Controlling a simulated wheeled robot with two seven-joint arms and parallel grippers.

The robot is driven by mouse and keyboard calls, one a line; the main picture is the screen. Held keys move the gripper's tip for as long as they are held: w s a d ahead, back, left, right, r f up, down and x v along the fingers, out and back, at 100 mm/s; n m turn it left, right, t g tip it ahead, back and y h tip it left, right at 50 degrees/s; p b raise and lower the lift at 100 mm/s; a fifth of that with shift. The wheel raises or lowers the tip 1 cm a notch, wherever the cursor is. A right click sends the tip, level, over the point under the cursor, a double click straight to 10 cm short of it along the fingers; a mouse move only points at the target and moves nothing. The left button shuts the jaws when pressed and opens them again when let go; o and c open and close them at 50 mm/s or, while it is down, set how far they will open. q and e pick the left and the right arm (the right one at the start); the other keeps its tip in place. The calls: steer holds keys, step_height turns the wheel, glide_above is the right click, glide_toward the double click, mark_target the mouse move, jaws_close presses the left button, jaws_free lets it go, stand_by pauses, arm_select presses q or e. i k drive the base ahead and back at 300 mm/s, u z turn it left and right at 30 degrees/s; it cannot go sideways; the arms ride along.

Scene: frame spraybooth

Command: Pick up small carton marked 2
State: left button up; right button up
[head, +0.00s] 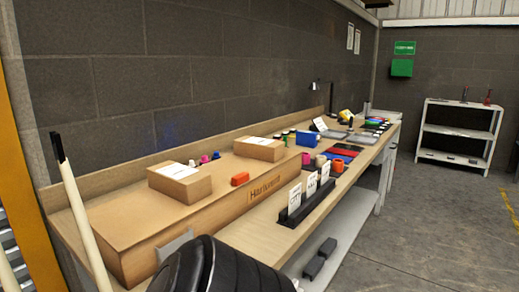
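Two small brown cartons with white labels on top sit on the raised wooden box or shelf along the wall bench. The nearer carton (181,184) is at left of centre. The farther carton (260,150) is further back along the bench. The print on their labels is too small to read, so I cannot tell which carton is marked 2. Neither of my grippers shows in the head view.
The long wooden bench (240,238) runs along the dark block wall. A black ribbed shape (212,268) blocks the near front. Grey floor (440,220) is free at right.

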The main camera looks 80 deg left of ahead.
mark_target(270, 151)
steer(key=u, duration=1)
steer(key=i, duration=2.75)
steer(key=u, duration=2.8)
